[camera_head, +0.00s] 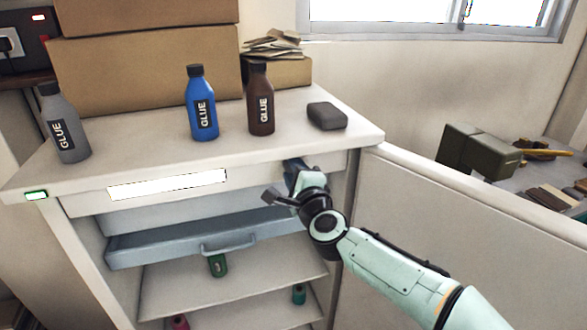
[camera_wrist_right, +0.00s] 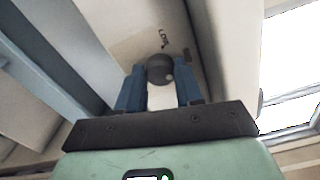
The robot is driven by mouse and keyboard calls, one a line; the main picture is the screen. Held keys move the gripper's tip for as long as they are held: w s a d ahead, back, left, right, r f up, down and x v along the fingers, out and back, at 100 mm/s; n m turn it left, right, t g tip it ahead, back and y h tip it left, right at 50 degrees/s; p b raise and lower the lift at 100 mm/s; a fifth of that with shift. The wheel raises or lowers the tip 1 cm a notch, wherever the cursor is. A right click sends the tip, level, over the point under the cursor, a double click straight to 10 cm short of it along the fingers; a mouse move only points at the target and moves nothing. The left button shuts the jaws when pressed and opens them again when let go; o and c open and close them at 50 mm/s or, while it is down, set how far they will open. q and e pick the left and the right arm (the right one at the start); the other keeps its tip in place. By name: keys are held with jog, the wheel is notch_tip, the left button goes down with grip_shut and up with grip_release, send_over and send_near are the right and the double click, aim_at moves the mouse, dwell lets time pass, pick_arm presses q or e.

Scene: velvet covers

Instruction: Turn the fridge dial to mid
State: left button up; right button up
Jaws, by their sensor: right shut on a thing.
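The fridge (camera_head: 95,208) stands open in the head view, with its dial on the inner upper right, hidden there behind my right gripper (camera_head: 292,168). In the right wrist view the dial (camera_wrist_right: 159,67) is a dark round knob with a pale dot on its lower right side. Small dark lettering shows on the pale panel just beyond it. My right gripper (camera_wrist_right: 160,92) has its two blue fingers shut on the dial, one on each side. The dial's setting cannot be read clearly. My left gripper is not in view.
Grey (camera_head: 65,125), blue (camera_head: 201,105) and brown (camera_head: 260,100) glue bottles and a dark block (camera_head: 327,116) stand on the fridge top. A blue-grey drawer (camera_head: 170,243) sits below the dial. The open door (camera_head: 450,215) is close to my right arm.

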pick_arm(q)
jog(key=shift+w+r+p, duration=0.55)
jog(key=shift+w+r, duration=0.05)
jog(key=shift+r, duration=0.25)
pick_arm(e)
jog(key=n, duration=0.6)
jog(key=o, duration=1)
jog(key=shift+o, duration=0.2)
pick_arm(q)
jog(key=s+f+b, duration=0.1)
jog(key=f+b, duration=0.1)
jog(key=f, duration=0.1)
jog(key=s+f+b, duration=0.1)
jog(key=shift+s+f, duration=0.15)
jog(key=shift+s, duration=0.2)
pick_arm(e)
jog(key=v, duration=1.3)
jog(key=shift+s, duration=0.15)
